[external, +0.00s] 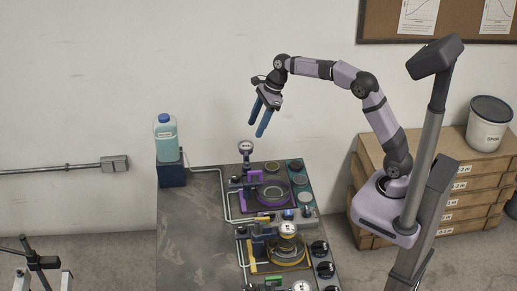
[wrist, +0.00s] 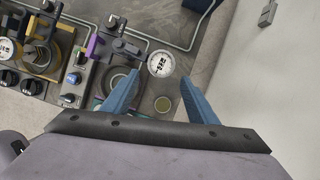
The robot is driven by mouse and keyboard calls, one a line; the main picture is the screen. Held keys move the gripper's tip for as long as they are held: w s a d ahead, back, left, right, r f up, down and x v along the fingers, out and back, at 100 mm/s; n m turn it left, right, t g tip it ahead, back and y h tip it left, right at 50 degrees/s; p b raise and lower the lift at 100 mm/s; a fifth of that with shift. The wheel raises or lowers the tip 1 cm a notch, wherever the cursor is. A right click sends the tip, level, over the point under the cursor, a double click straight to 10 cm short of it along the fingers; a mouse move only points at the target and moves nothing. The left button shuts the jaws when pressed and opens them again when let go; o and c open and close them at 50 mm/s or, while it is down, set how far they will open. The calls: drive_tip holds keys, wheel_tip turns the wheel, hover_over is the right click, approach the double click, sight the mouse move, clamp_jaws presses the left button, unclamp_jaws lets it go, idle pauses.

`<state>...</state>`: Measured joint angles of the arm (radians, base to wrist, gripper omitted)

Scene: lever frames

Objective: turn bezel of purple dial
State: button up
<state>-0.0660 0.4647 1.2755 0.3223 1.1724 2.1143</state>
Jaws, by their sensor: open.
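The purple dial (external: 273,191) is a round ring-shaped piece with a dark rim on a purple-edged panel at the back of the bench. In the wrist view its dark ring (wrist: 116,84) shows left of my fingers, partly hidden by the left finger. A purple bracket (external: 252,180) stands beside it. My gripper (external: 256,128) is open and empty, pointing down, well above the panel. In the wrist view the blue fingers of my gripper (wrist: 160,78) are spread apart, with a white-faced gauge seen between their tips.
The white-faced gauge (external: 246,146) rises on a post behind the dial. A yellow-edged station with another round dial (external: 287,252) lies in front. Black knobs line the right edge. A bottle (external: 165,138) stands on a dark block at the back left. The bench's left side is clear.

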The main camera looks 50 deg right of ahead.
sight(246, 145)
drive_tip(key=shift+w+p+x, duration=0.2)
drive_tip(key=shift+p+x, duration=0.8)
drive_tip(key=shift+x, duration=2.55)
drive_tip(key=shift+a+r, duration=0.1)
drive_tip(key=shift+a, duration=0.05)
drive_tip(key=c, duration=0.8)
